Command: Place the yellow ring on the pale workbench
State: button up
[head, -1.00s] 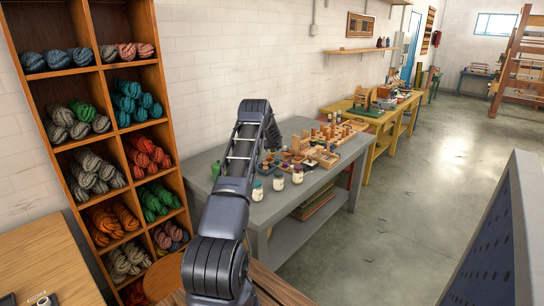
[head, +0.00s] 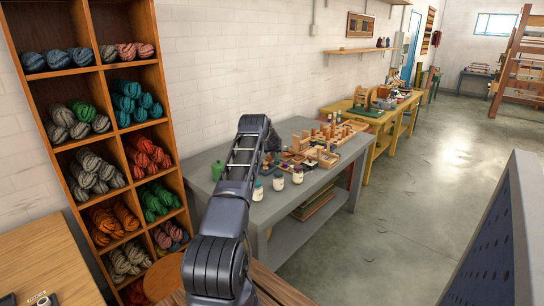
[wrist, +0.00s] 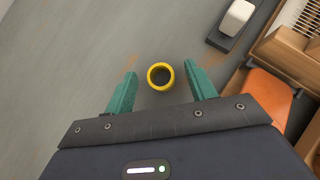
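The yellow ring (wrist: 151,79) shows in the wrist view on a grey surface, with a dark hole in its middle. My gripper (wrist: 160,69) is open, with one teal finger on each side of the ring and gaps to both. I cannot tell how far the fingertips are above the surface. In the head view my arm reaches over the grey workbench (head: 285,224), and the arm hides the ring. A yellowish wooden bench (head: 382,138) stands behind the grey one; I cannot tell for certain which bench is the pale workbench.
In the wrist view a white block on a dark base (wrist: 236,20), wooden trays and an orange piece (wrist: 268,96) lie to the right. Several jars (head: 278,181) stand near the grey bench's front edge. A wool shelf (head: 117,160) stands at left. The surface left of the ring is clear.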

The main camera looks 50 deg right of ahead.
jog(key=c, duration=1.1)
notch_tip(320, 180, up, 20)
jog(key=shift+a, duration=0.1)
